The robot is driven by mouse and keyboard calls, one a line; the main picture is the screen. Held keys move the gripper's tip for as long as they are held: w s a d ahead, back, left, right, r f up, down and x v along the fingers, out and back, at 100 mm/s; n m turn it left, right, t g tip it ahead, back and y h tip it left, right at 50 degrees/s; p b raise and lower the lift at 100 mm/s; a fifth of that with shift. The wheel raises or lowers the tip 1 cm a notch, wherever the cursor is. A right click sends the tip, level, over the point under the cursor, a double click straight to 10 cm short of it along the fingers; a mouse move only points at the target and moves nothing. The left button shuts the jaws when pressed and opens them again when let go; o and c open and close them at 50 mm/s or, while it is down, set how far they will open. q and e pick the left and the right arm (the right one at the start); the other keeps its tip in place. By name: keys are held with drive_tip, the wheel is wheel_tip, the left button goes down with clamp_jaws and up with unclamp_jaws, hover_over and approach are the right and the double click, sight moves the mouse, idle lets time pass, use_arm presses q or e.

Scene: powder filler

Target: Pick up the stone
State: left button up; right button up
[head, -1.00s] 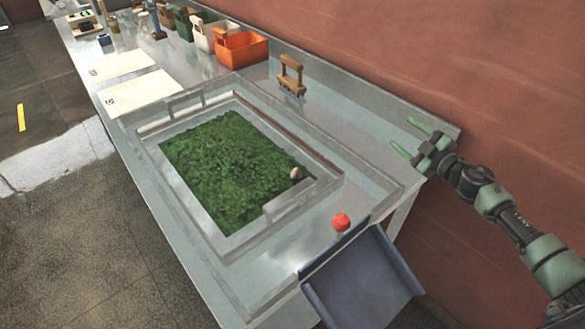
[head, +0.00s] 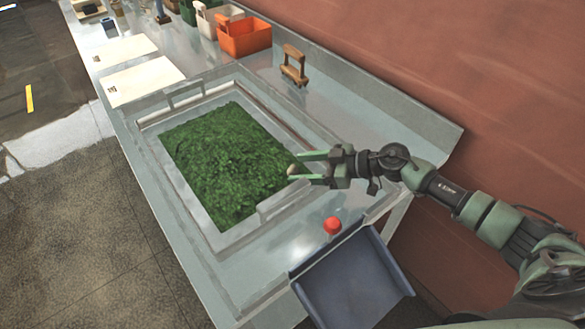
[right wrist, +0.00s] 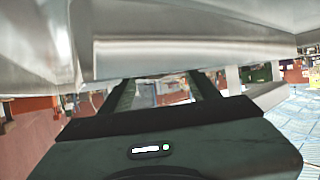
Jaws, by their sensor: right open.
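The stone (head: 291,169) is a small pale lump at the right edge of the green leafy material, partly hidden by my right gripper. My right gripper (head: 296,168) is open, with its two green fingers pointing left and the stone showing near their tips. I cannot tell whether the fingers touch it. In the right wrist view the two dark fingers (right wrist: 163,93) are spread apart, and the stone is not visible there. My left gripper is not in view.
A metal-framed tray (head: 187,230) holds the green material (head: 220,160) on the bench. A red ball-shaped knob (head: 333,225) and a blue-grey chute (head: 350,285) are at its near right. A wooden-handled tool (head: 294,65) and an orange bin (head: 243,38) stand behind.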

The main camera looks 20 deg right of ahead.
sight(295, 168)
drive_tip(key=x, duration=0.3)
clamp_jaws()
drive_tip(key=shift+r, duration=0.1)
